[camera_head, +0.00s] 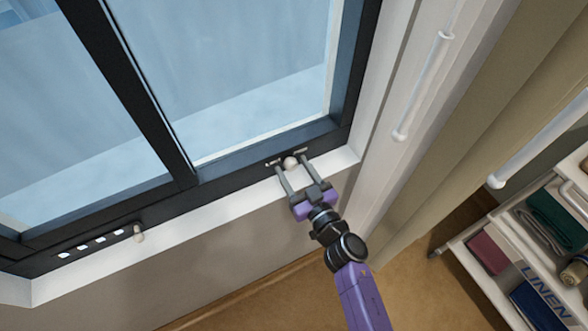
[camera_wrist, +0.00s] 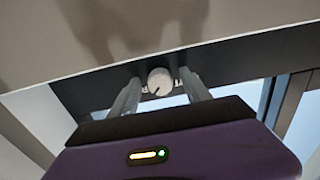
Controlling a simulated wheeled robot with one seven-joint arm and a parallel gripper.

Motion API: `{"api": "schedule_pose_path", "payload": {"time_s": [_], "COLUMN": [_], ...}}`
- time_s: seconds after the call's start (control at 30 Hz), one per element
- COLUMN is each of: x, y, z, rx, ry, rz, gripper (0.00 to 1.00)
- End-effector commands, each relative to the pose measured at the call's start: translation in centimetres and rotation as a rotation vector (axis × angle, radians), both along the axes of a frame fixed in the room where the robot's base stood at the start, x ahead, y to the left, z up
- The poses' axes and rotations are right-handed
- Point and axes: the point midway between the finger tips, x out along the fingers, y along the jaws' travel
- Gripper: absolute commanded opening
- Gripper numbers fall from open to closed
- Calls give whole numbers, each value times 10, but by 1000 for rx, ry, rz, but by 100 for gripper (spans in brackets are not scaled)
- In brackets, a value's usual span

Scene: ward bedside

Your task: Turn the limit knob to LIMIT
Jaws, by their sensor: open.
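The limit knob (camera_head: 290,163) is a small round pale knob on the dark lower rail of the window frame. In the wrist view the knob (camera_wrist: 160,81) shows a short dark pointer mark toward its lower left; lettering beside it is too small and partly hidden to read. My gripper (camera_head: 287,158) is open, with one finger on each side of the knob. In the wrist view the fingers (camera_wrist: 160,88) flank the knob with a gap visible on both sides.
A second small pale knob or handle (camera_head: 138,233) sits further left on the window rail, beside a row of several white marks (camera_head: 90,243). White wands (camera_head: 423,85) hang at the right near a beige curtain (camera_head: 470,130). A linen cart (camera_head: 487,290) stands lower right.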

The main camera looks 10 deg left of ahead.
Motion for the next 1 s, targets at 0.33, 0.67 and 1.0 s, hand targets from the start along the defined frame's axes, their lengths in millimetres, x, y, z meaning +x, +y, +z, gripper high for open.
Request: {"api": "schedule_pose_path", "payload": {"time_s": [0.33,0.67,1.0], "x": [2,1,2], "y": [1,1,0], "z": [0,0,0], "rx": [0,-1,-74], "ry": [0,-1,-50], "rz": [0,0,-1], "gripper": [44,0,0]}}
